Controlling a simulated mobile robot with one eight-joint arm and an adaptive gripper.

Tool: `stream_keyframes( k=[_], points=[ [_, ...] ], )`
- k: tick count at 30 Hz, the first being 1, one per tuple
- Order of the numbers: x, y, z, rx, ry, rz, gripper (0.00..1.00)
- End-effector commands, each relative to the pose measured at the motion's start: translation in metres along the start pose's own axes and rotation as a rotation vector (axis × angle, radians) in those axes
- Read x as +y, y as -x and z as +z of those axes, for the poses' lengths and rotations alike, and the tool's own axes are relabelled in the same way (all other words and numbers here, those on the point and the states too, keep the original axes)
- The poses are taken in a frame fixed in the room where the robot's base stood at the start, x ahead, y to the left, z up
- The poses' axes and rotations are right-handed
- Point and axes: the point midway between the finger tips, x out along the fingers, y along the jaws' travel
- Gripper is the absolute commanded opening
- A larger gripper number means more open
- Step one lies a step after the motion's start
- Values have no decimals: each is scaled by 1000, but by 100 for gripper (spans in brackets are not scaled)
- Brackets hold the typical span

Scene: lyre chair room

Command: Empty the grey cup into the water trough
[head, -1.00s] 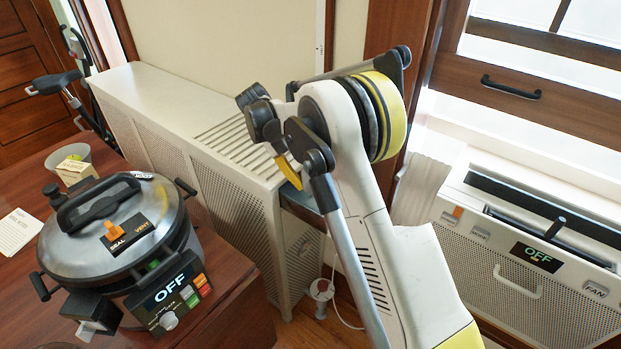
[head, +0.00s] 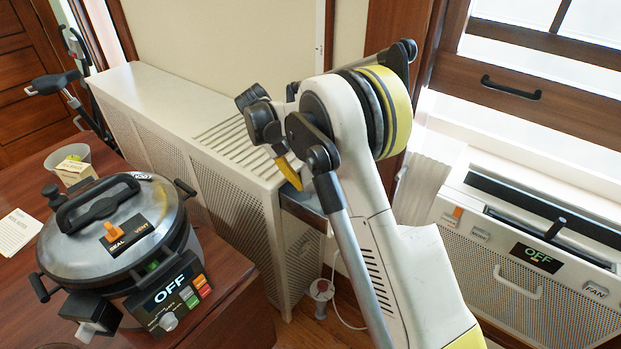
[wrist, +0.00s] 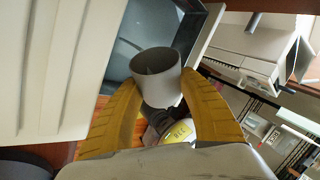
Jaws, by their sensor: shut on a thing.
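A grey cup (wrist: 158,93) is between the two yellow fingers of my gripper (wrist: 160,82) in the wrist view. The gripper is shut on the cup's sides. The cup's round mouth shows, its inside looks dark, and I cannot tell what it holds. A dark blue-grey basin with a pale rim, which looks like the water trough (wrist: 190,32), lies behind the cup. In the head view only a small part of the trough (head: 311,203) shows at the end of the radiator cover. There a yellow finger shows above it, and my arm hides the cup.
The slatted radiator cover (head: 165,95) runs behind the table. A window air conditioner (head: 520,265) is at the right.

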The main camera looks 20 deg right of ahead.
Motion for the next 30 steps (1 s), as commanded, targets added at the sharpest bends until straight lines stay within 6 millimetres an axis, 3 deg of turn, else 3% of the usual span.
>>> stream_keyframes(
  k=[5,14,21,30],
  points=[
    [0,-1,-6,-110,-65,20,13],
    [-1,0,-7,-137,-82,25,13],
    [-5,4,-15,-318,-192,58,13],
    [-6,6,-15,-347,-210,64,13]
  ],
)
